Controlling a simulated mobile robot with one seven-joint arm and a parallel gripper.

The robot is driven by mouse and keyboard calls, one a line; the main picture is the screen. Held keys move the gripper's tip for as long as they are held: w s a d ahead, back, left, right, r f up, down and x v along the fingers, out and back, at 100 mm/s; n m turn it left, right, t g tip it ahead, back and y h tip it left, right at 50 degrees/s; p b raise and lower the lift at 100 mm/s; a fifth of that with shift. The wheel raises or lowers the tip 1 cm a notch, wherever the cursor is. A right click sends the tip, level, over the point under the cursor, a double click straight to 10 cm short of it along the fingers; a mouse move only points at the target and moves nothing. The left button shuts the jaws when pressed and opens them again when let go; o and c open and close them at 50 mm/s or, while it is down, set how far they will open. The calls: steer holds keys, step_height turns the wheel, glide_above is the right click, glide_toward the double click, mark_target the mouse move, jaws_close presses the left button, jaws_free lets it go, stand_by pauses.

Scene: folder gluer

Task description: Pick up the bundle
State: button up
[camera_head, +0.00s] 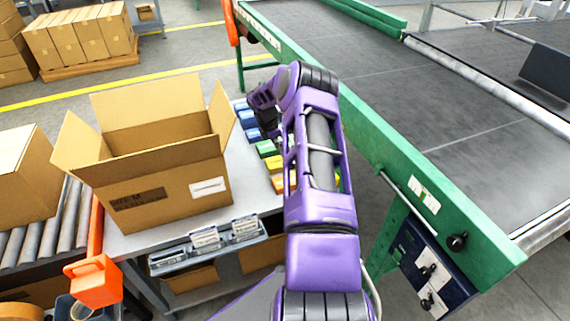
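Several small coloured bundles lie in a row on the grey table (130,242), between the open box and the conveyor. I see blue bundles (250,121) at the far end, a green bundle (266,148) nearer, then yellow (274,163) and orange ones (279,184) partly behind my purple arm. I cannot tell which one is the task's bundle. My gripper (270,128) points down over the row, by the blue and green bundles. Its fingertips are dark, small and partly hidden by my arm, so their opening and any contact are unclear.
An open cardboard box (160,190) with raised flaps stands left of the row. A green-framed conveyor (400,160) runs along the right. A roller track (40,235) with a closed carton (22,175) is at the left. Label holders (206,238) line the table's front.

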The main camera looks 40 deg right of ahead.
steer(key=x, duration=0.3)
steer(key=b+x, duration=0.1)
steer(key=x, duration=0.1)
steer(key=shift+w+d+f, duration=0.15)
steer(key=shift+w+d, duration=0.05)
steer(key=shift+d, duration=0.1)
steer(key=c, duration=1.4)
step_height(320, 180, up, 10)
steer(key=p, duration=0.1)
